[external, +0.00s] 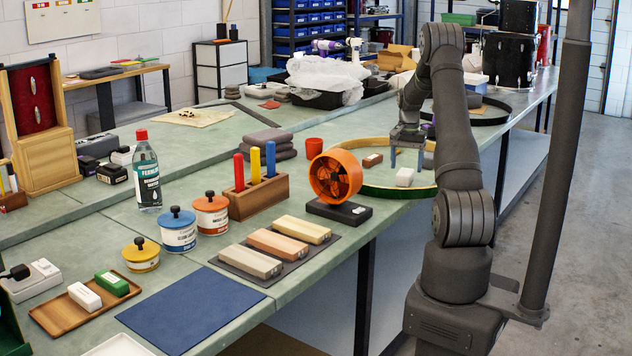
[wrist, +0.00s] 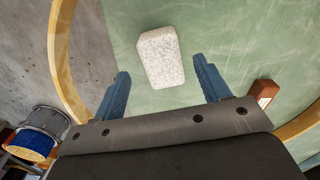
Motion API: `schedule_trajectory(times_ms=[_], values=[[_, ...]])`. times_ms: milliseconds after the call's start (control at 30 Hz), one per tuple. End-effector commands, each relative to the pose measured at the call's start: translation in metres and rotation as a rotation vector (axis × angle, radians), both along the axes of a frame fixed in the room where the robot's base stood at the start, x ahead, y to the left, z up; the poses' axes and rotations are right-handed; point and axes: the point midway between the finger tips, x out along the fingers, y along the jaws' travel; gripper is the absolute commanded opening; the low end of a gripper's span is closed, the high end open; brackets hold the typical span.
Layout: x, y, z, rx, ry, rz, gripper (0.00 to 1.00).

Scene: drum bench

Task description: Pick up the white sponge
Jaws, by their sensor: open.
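The white sponge (external: 405,177) lies on the green bench top inside a large wooden hoop (external: 385,190). In the wrist view the sponge (wrist: 161,57) is a pale speckled block, a little tilted, lying just beyond and between my fingertips. My gripper (external: 407,165) is above the bench inside the hoop, pointing down close to the sponge. Its two blue fingers (wrist: 161,72) are apart with nothing held between them. The sponge looks clear of both fingers; the exact height gap cannot be told.
A reddish-brown block (external: 372,160) lies inside the hoop, right of my gripper in the wrist view (wrist: 263,92). An orange fan (external: 335,178) on a dark base stands left of the hoop. A wooden tray (external: 60,318) holds another white block (external: 85,297) and a green one.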

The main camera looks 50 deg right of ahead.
Motion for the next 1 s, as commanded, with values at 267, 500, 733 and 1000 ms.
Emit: schedule_trajectory(times_ms=[267,500,733,1000], values=[[0.003,-0.002,-0.038,0.002,0.0,0.0,0.69],[0.003,-0.002,-0.04,0.0,-0.001,0.0,0.65],[0.003,-0.002,-0.039,0.0,-0.001,0.0,0.22],[0.003,-0.002,-0.038,0.0,-0.001,0.0,0.22]])
